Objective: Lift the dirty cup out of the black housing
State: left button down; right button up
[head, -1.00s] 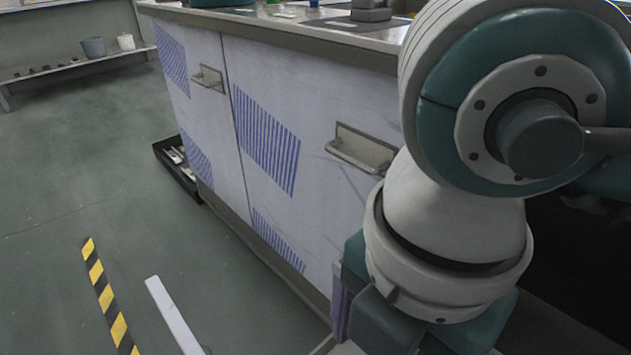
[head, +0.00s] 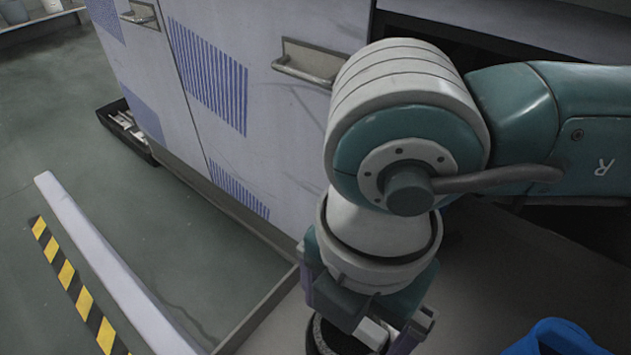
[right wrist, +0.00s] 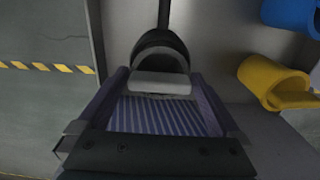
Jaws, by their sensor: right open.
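A black round-rimmed thing, which looks like the black housing (head: 311,338), stands low at the bottom of the head view, partly behind my right gripper (head: 372,335). A dark speckled surface (head: 338,341) shows inside its rim; I cannot tell whether this is the dirty cup. In the right wrist view the black rounded shape (right wrist: 158,42) lies just beyond my right gripper (right wrist: 160,108), with a dark rod rising from it. My right gripper is open and points down close beside the black thing; I cannot tell whether they touch. My left gripper is not in view.
A blue container (head: 556,341) stands at the bottom right, and a yellow one (right wrist: 262,82) lies near it in the right wrist view. A cabinet (head: 270,110) with a handle rises behind. A black tray (head: 128,132) sits on the floor at left, past a pale rail (head: 105,265).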

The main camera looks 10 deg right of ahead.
grip_shut()
dwell(0.7)
